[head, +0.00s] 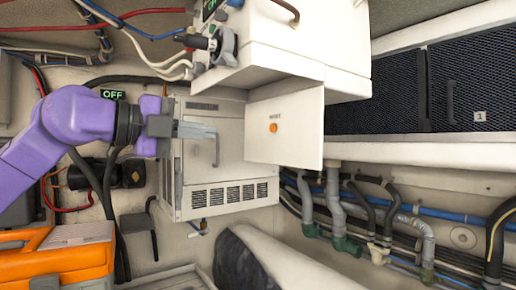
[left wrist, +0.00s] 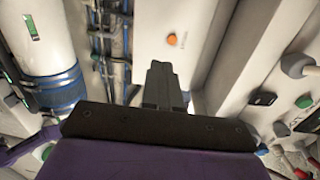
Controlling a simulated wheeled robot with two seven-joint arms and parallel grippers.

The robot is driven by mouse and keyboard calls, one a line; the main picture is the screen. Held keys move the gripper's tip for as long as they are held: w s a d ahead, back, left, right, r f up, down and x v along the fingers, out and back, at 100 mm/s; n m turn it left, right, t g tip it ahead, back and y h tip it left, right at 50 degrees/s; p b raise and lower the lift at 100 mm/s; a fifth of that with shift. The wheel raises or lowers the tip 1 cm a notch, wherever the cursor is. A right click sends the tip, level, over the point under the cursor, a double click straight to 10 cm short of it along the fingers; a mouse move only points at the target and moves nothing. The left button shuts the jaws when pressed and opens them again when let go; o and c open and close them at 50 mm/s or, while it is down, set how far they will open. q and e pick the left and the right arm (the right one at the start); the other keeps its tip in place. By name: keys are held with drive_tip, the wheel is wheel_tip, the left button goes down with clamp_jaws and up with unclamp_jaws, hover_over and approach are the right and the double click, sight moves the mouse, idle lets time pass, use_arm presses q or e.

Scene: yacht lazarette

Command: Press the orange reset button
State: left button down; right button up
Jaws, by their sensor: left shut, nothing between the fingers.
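The orange reset button (head: 273,128) is a small round knob on a white panel (head: 298,142), with a small label above it. It also shows in the left wrist view, at the top (left wrist: 172,40). My left gripper (head: 215,132) is shut and empty, to the left of the button in the head view and apart from it. In the left wrist view the closed fingers (left wrist: 161,70) point toward the panel, just below and left of the button. My right gripper is not in view.
A white vented cabinet (head: 228,170) with a handle stands behind my left gripper. A white box (head: 285,45) overhangs the panel. Pipes and hoses (head: 340,205) run at the lower right. An orange case (head: 60,262) sits at the lower left.

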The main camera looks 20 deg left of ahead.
use_arm(q)
drive_tip(key=s+r, duration=0.2)
drive_tip(key=p, duration=0.7)
approach(271, 129)
drive_tip(key=shift+h, duration=0.3)
drive_tip(key=x, duration=0.6)
drive_tip(key=shift+w+d+f, duration=0.2)
drive_tip(key=shift+w+d, duration=0.1)
drive_tip(key=shift+w, duration=0.05)
